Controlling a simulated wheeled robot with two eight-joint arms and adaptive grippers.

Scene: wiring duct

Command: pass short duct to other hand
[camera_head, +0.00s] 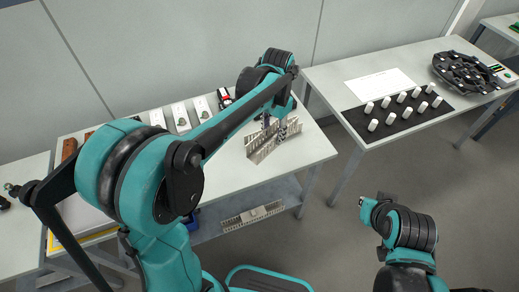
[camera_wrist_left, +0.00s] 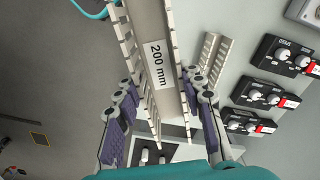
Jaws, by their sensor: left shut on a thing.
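A grey slotted duct labelled "200 mm" (camera_wrist_left: 158,62) runs between the fingers of my left gripper (camera_wrist_left: 160,122) in the left wrist view. My left gripper (camera_head: 282,127) is shut on this duct near the right end of the white table in the head view. The slotted duct shape (camera_head: 260,149) shows below the fingers there. I cannot tell whether it clears the tabletop. Another slotted duct piece (camera_wrist_left: 211,55) lies beside it in the wrist view. My right arm is at the lower right of the head view; its fingers cannot be made out.
The white table (camera_head: 225,172) has several small modules (camera_head: 181,117) along its back. A further duct (camera_head: 252,216) lies on the lower shelf. A second table at right holds a black mat (camera_head: 382,128) with white cylinders and a black round fixture (camera_head: 465,72). Open floor lies between the tables.

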